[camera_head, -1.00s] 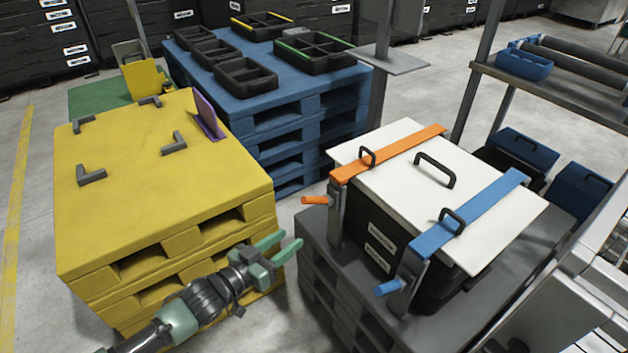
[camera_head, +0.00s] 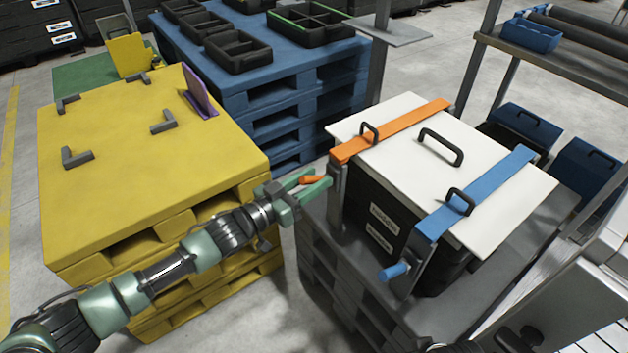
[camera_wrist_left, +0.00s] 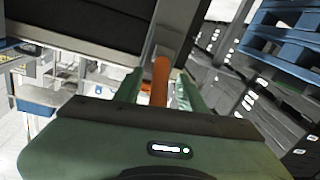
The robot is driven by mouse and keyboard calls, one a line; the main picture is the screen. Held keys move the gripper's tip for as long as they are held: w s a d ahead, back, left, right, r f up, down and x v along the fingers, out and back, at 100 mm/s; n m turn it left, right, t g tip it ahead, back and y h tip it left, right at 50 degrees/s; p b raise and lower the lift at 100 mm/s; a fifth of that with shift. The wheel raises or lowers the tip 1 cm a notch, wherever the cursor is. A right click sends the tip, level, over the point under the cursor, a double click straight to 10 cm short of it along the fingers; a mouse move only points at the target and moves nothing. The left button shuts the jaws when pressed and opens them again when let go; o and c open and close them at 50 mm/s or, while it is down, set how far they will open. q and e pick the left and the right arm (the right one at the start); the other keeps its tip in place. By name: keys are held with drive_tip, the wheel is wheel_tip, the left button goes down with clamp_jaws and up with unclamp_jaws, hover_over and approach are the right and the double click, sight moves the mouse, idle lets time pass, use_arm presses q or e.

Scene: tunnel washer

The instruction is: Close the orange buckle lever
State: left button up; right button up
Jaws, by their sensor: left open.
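The orange buckle lever (camera_head: 311,180) sticks out from the left end of the orange strap (camera_head: 390,132), which crosses the white lid (camera_head: 415,160) of a black box (camera_head: 372,215). My left gripper (camera_head: 309,184) is open, with its green fingers on either side of the lever. In the left wrist view the lever (camera_wrist_left: 160,80) stands between the two fingers (camera_wrist_left: 157,90), with a visible gap on the right; contact on the left is hard to tell. The blue strap (camera_head: 475,195) and its blue lever (camera_head: 394,271) are nearer. My right gripper is not seen.
A yellow pallet stack (camera_head: 140,190) with dark corner brackets stands left of the box. A blue pallet stack (camera_head: 290,60) with black trays is behind. The box rests on a grey pallet stack (camera_head: 335,255). A shelf (camera_head: 560,65) stands at right.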

use_arm(q)
drive_tip(key=shift+w+d, duration=0.15)
drive_tip(key=shift+d, duration=0.05)
clamp_jaws()
idle(1.4)
